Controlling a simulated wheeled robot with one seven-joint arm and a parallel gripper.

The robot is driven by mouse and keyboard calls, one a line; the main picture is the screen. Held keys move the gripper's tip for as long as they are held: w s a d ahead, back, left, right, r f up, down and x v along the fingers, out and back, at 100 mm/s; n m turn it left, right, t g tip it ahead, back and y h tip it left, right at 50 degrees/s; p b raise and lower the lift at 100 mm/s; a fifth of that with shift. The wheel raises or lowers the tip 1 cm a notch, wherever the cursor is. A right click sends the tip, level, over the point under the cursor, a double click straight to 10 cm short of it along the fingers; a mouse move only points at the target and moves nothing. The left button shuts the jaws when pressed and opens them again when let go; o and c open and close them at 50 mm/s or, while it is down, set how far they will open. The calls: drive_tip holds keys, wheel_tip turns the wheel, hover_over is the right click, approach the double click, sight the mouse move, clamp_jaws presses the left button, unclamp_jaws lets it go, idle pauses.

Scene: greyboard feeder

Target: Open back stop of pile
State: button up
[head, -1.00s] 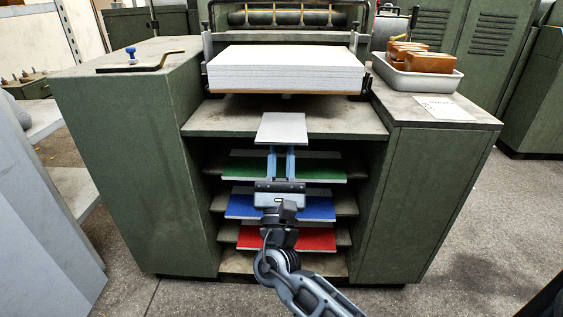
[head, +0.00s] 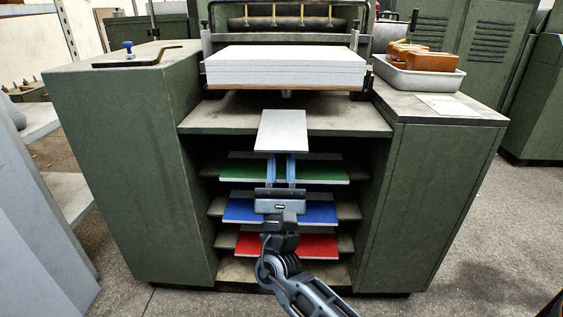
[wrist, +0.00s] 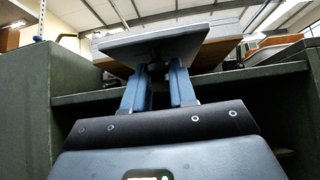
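The pile (head: 285,66) of light grey board sits on a brown wooden base at the machine's top front. I cannot single out its back stop for certain; a dark bar (head: 285,38) runs behind the pile between two uprights. My gripper (head: 281,160) is low in front of the machine, below the pile. Its two blue fingers stand a little apart under a flat grey plate (head: 282,131), which is tilted. The plate moves with the fingers; the actual grip is hidden under it. In the wrist view the plate (wrist: 155,42) covers the fingertips and part of the pile.
Open shelves below hold a green board (head: 325,171), a blue board (head: 240,211) and a red board (head: 315,246). A grey tray (head: 418,78) with brown blocks stands on the right cabinet (head: 450,180). A blue-knobbed lever (head: 128,47) lies on the left cabinet.

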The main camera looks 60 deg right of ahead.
drive_tip(key=o, duration=0.4)
drive_tip(key=shift+p+v, duration=0.45)
drive_tip(key=shift+v, duration=3.45)
